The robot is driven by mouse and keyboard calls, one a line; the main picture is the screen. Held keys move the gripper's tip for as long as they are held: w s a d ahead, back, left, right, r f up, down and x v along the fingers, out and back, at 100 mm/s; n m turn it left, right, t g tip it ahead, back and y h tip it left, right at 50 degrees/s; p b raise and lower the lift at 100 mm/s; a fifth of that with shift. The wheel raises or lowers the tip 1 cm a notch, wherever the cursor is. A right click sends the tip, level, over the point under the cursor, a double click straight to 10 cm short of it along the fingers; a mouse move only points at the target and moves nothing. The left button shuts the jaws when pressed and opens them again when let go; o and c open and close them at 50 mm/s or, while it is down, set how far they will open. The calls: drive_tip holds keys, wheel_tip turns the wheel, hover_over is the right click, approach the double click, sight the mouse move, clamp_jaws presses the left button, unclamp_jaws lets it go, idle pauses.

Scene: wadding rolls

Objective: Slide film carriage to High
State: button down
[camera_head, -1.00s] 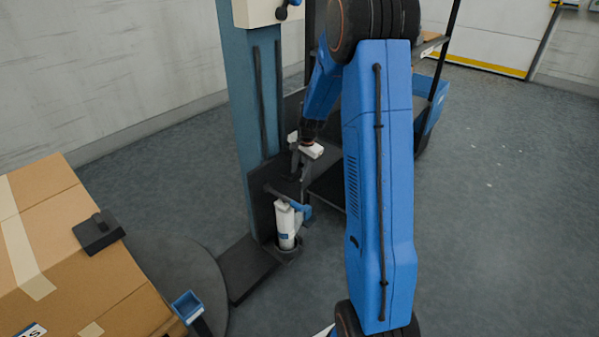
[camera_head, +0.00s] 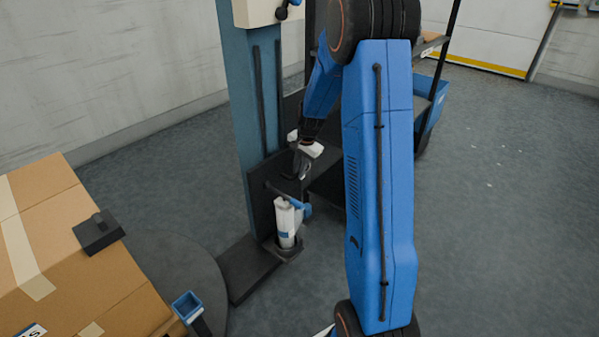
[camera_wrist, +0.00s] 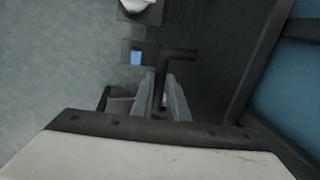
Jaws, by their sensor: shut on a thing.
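The film carriage (camera_head: 262,212) is a dark plate on the blue-grey column (camera_head: 240,110), low down near its foot. It bears an upright white film roll (camera_head: 285,222). A dark bar-like handle (camera_wrist: 180,53) stands out from the carriage in the wrist view. My gripper (camera_head: 301,172) is at the top of the carriage, above the roll. In the wrist view my gripper (camera_wrist: 160,92) is shut on the handle. The exact contact is partly hidden by the fingers.
A large taped carton (camera_head: 75,260) stands on the round turntable (camera_head: 180,262) at the left. A dark shelf rack with a blue bin (camera_head: 437,100) stands behind my arm. The column's dark foot (camera_head: 245,268) lies on the floor. Open floor is at the right.

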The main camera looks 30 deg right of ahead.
wheel_tip(320, 180, up, 24)
drive_tip(key=shift+r, duration=0.25)
idle(0.5)
drive_tip(key=shift+w+r, duration=0.1)
drive_tip(key=c, duration=1.7)
unclamp_jaws()
drive_tip(key=r, duration=0.4)
drive_tip(key=s+r, duration=0.1)
drive_tip(key=r, duration=0.2)
drive_tip(key=s+r, duration=0.1)
drive_tip(key=r, duration=0.3)
drive_tip(key=shift+s+d+r, duration=0.2)
drive_tip(key=shift+d+r, duration=0.15)
drive_tip(key=shift+d, duration=0.05)
